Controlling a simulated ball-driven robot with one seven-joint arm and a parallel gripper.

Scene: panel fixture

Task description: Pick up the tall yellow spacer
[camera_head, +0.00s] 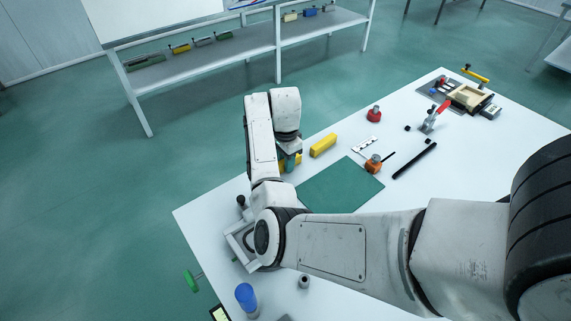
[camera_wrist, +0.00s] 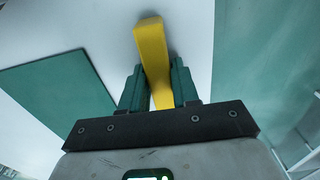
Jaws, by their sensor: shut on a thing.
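The tall yellow spacer (camera_wrist: 151,50) is a plain yellow bar between the fingers of my gripper (camera_wrist: 158,88) in the wrist view. The gripper is shut on it, with a green finger on each side, and the bar sticks out past the fingertips. In the head view my gripper (camera_head: 290,164) is at the table's far left edge, with a bit of yellow showing beside the fingers. My arm hides most of the spacer there. I cannot tell whether it touches the table.
Another yellow block (camera_head: 323,145) lies right of my gripper, near a green mat (camera_head: 342,186). A red knob (camera_head: 374,113), an orange part (camera_head: 373,164), a black rod (camera_head: 415,160) and a red-handled clamp (camera_head: 433,117) are farther right. A blue cylinder (camera_head: 246,297) stands at the front.

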